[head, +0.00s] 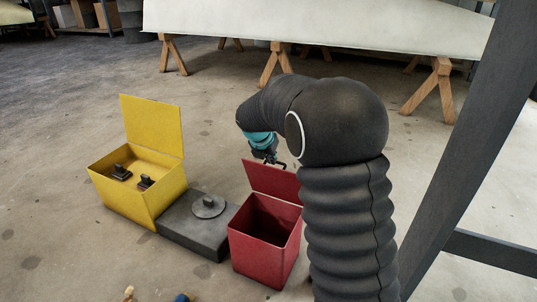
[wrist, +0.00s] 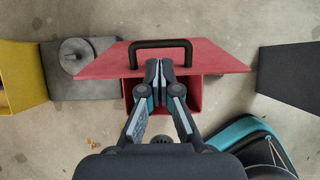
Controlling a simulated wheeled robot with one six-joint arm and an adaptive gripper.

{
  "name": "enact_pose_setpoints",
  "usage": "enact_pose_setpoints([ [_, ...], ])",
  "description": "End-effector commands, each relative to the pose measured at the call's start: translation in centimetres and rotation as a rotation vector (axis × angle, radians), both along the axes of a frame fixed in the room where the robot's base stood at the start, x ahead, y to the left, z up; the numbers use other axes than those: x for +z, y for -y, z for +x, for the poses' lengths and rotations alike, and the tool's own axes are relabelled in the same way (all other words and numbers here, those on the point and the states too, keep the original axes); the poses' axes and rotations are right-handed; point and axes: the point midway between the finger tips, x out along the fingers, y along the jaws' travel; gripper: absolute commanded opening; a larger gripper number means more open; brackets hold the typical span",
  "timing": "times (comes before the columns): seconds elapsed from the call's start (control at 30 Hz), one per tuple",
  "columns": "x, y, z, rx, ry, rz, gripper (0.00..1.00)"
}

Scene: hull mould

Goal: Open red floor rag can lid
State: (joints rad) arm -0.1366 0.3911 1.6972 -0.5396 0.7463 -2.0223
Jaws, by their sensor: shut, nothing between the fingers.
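The red rag can (head: 262,252) stands on the floor in the head view, its dark inside showing from above. Its red lid (head: 272,182) is raised, standing up at the far edge of the can. In the wrist view the lid (wrist: 215,57) spans the upper middle, with a black bar handle (wrist: 160,44) on it. My gripper (wrist: 158,72) is shut and empty, its fingertips just below the handle in the picture. I cannot tell whether they touch the lid.
A yellow box (head: 127,200) with its lid up holds dark blocks. A grey slab (head: 190,232) with a round knob sits between it and the red can. A white hull mould (head: 330,22) on wooden trestles stands behind. A dark post (head: 470,130) rises at right.

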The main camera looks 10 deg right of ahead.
Motion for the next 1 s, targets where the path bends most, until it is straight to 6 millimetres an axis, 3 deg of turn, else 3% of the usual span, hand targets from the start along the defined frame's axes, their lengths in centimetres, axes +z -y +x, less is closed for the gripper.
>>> enact_pose_setpoints([
  [0.27,-1.9,0.8,0.9,-0.003,0.000,0.000,0.00],
  [1.0,-1.5,1.7,2.0,-0.003,0.000,0.000,0.00],
])
